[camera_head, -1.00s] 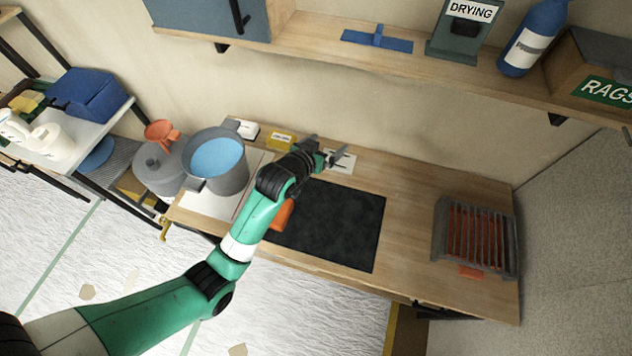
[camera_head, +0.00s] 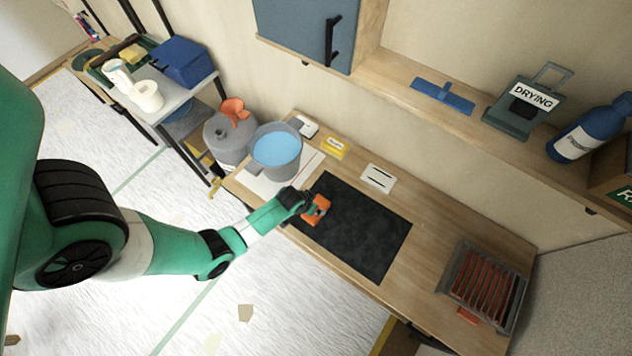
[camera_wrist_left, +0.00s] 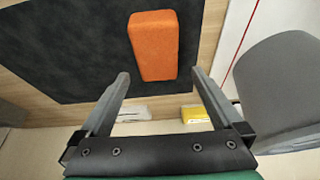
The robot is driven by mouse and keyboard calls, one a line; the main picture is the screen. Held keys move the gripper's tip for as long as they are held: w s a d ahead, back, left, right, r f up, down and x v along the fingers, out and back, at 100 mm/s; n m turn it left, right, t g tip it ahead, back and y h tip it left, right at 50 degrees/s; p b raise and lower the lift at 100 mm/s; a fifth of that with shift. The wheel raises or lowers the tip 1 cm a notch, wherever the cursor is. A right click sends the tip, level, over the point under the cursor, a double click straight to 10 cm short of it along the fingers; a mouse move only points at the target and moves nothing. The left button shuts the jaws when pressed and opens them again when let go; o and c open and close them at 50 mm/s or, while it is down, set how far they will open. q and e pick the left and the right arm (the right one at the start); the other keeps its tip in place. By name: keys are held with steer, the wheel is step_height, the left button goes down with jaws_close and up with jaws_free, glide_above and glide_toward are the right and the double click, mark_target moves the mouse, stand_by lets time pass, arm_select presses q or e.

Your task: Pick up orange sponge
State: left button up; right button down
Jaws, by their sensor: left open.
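The orange sponge (camera_head: 318,210) lies at the left end of the black mat (camera_head: 360,235) on the wooden workbench. In the left wrist view the sponge (camera_wrist_left: 153,46) sits just beyond the fingertips, between their lines but nearer the right finger. My left gripper (camera_head: 312,207) is at the sponge in the head view and partly hides it. In the left wrist view the left gripper (camera_wrist_left: 160,75) is open, with nothing between its fingers. Whether the fingers touch the sponge cannot be told. My right gripper is in neither view.
A grey bucket of blue water (camera_head: 277,150) stands close left of the mat. A yellow box (camera_head: 334,147) and a white card (camera_head: 378,178) lie behind the mat. A drying rack (camera_head: 485,287) stands at the right. A shelf (camera_head: 400,80) hangs above.

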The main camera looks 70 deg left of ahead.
mark_target(325, 203)
arm_select(q)
steer(key=shift+b+x, duration=0.3)
steer(key=shift+x, duration=0.6)
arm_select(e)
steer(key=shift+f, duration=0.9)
arm_select(q)
steer(key=b+x, duration=0.3)
steer(key=x, duration=0.1)
steer(key=shift+w+d, duration=0.1)
steer(key=shift+d, duration=0.1)
steer(key=shift+w+a+f, duration=0.15)
steer(key=shift+w+f, duration=0.1)
steer(key=shift+f, duration=0.15)
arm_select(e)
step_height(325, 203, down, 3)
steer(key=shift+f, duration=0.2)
arm_select(q)
steer(key=shift+f+b, duration=0.25)
steer(key=shift+b, duration=0.2)
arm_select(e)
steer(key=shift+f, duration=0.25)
arm_select(q)
steer(key=c, duration=1.2)
steer(key=shift+o, duration=0.2)
steer(key=shift+r, duration=0.1)
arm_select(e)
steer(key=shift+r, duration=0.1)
